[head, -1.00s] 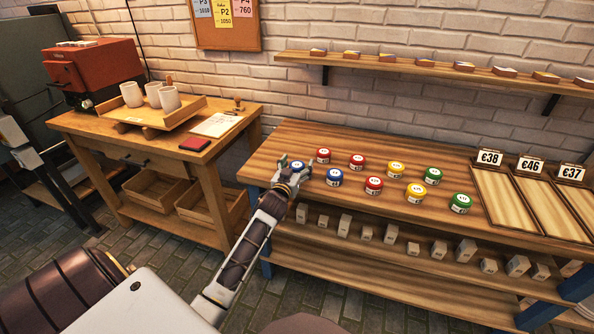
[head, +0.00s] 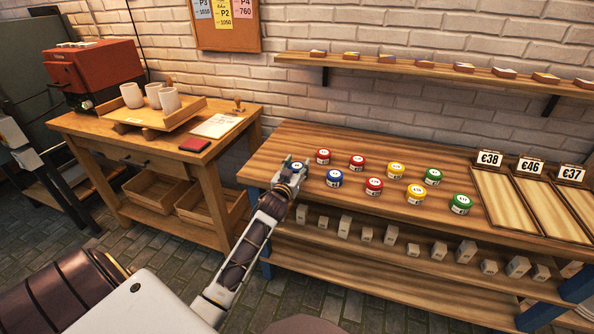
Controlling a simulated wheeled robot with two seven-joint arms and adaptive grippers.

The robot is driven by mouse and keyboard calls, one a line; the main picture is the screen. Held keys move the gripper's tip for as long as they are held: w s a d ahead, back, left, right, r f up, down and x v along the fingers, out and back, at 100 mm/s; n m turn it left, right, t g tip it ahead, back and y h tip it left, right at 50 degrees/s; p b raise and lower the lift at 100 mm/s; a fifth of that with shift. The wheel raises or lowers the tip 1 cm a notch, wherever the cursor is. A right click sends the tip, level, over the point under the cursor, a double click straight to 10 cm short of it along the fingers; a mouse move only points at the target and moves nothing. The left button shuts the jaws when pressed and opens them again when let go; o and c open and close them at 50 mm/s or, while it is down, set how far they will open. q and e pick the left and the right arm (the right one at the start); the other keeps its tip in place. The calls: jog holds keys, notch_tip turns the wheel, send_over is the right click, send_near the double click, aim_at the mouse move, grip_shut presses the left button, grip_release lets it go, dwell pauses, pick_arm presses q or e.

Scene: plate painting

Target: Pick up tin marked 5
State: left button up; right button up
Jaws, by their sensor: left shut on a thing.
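My left gripper (head: 294,169) is at the left end of the wooden bench (head: 300,137), shut on a blue-lidded tin (head: 299,167). The gripper partly hides this tin, and its number is too small to read. I cannot tell whether the tin is lifted off the bench top. Another blue-lidded tin (head: 334,178) stands just to its right. Red tins (head: 323,157), yellow tins (head: 396,171) and green tins (head: 460,203) stand in two loose rows further right. My right gripper is not in view.
Three price signs (head: 530,166) stand behind pale trays (head: 549,208) at the bench's right. Small grey blocks (head: 391,234) line the lower shelf. A side table (head: 120,142) at left holds a tray of white cups (head: 153,95). The bench's back strip is clear.

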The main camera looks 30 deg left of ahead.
aim_at(297, 165)
pick_arm(q)
jog(key=shift+r, duration=0.15)
jog(key=shift+r, duration=0.15)
notch_tip(297, 165, up, 2)
jog(key=shift+r+p, duration=0.1)
jog(key=shift+p, duration=0.25)
notch_tip(297, 165, up, 7)
jog(key=shift+r+p, duration=0.1)
jog(key=shift+p, duration=0.7)
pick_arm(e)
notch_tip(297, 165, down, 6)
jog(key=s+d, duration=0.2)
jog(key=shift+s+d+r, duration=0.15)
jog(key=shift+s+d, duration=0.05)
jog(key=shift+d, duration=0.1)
